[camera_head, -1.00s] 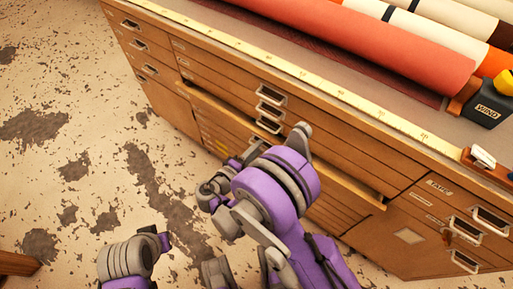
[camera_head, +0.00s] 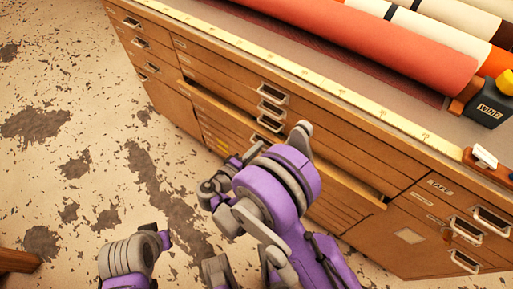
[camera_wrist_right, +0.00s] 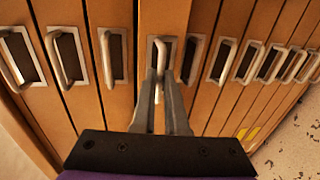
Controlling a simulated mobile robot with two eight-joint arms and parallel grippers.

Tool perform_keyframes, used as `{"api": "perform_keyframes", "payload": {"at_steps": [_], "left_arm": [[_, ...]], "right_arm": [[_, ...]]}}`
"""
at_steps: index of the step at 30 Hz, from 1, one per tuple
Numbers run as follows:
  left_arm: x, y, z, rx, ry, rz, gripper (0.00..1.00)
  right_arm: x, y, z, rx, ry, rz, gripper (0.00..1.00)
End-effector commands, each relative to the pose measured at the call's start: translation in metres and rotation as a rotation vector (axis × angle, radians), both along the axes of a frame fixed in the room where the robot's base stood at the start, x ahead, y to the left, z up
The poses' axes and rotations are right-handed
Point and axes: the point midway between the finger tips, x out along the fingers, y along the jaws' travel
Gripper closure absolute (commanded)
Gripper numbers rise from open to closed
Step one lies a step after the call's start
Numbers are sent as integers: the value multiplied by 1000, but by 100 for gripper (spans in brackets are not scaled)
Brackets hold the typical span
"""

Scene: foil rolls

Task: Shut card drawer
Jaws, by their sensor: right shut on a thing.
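A wooden drawer (camera_head: 218,108) in the flat-file cabinet (camera_head: 170,105) stands partly out in the head view, with a narrow opening along its top edge at the right. My right arm hides much of its front. In the right wrist view, my right gripper (camera_wrist_right: 160,78) is shut on a metal pull handle (camera_wrist_right: 152,55) of the drawer front (camera_wrist_right: 165,15). This front stands a little proud of its neighbours. In the head view the right fingertips are hidden behind my wrist. Part of my left arm shows at the lower left; its fingers do not show.
Other drawers with metal handles, such as one (camera_head: 272,92) above, look closed. Large rolls (camera_head: 400,50), a yellow tape measure (camera_head: 335,95) and a dark block marked WIND (camera_head: 487,108) lie on the cabinet top. The worn floor (camera_head: 60,170) is clear at the left.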

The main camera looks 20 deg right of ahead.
Motion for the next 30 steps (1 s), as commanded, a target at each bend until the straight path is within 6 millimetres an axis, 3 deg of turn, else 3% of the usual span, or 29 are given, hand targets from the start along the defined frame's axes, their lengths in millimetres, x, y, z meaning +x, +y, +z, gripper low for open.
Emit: {"api": "perform_keyframes", "payload": {"at_steps": [21,30], "left_arm": [[0,0,0,0,0,0,100],[0,0,-3,0,1,0,100]], "right_arm": [[1,-1,1,-2,-1,0,100],[25,-33,0,-3,-1,-4,100]]}}
